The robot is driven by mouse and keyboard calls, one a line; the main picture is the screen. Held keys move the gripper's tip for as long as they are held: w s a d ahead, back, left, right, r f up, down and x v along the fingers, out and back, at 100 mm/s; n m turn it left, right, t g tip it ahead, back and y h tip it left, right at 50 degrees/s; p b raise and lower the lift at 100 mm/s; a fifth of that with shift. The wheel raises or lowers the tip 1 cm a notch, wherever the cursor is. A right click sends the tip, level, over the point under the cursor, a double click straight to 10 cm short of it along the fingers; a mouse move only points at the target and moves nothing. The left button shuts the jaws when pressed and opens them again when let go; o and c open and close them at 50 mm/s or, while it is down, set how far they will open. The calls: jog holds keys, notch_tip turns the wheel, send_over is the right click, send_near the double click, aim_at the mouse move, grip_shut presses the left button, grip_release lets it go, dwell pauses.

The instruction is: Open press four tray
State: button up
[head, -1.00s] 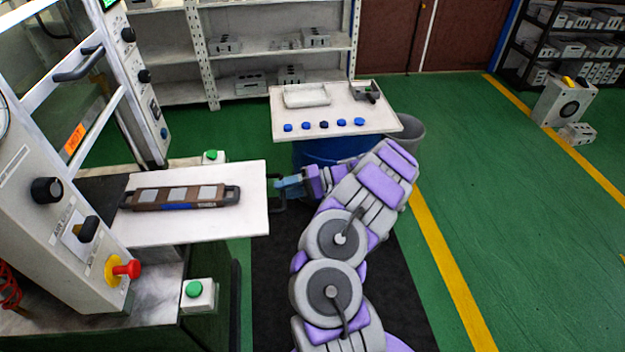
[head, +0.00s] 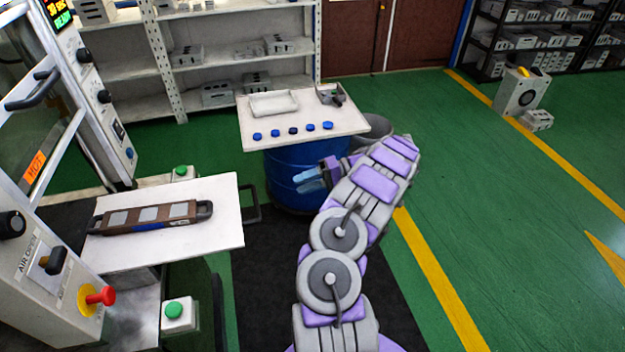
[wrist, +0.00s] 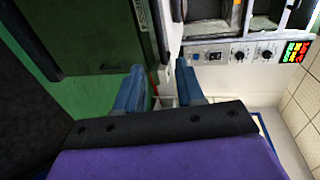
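The press tray (head: 225,230) is a white plate pulled out from the press at the left of the head view. A brown mould (head: 150,217) with grey squares and dark end handles lies on it. The tray's black handle (head: 254,204) sticks out at its right end. My gripper (head: 307,181) is to the right of the handle, apart from it, in front of the blue barrel. In the wrist view my gripper's blue fingers (wrist: 160,88) stand apart with nothing held between them.
The press panel (head: 50,265) has a red knob and a black lever; a green button box (head: 178,316) stands below. A white table (head: 300,110) on a blue barrel (head: 290,175) is close behind my gripper. Green floor (head: 500,210) on the right is free.

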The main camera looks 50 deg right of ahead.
jog(key=shift+v, duration=0.95)
jog(key=shift+s, duration=0.1)
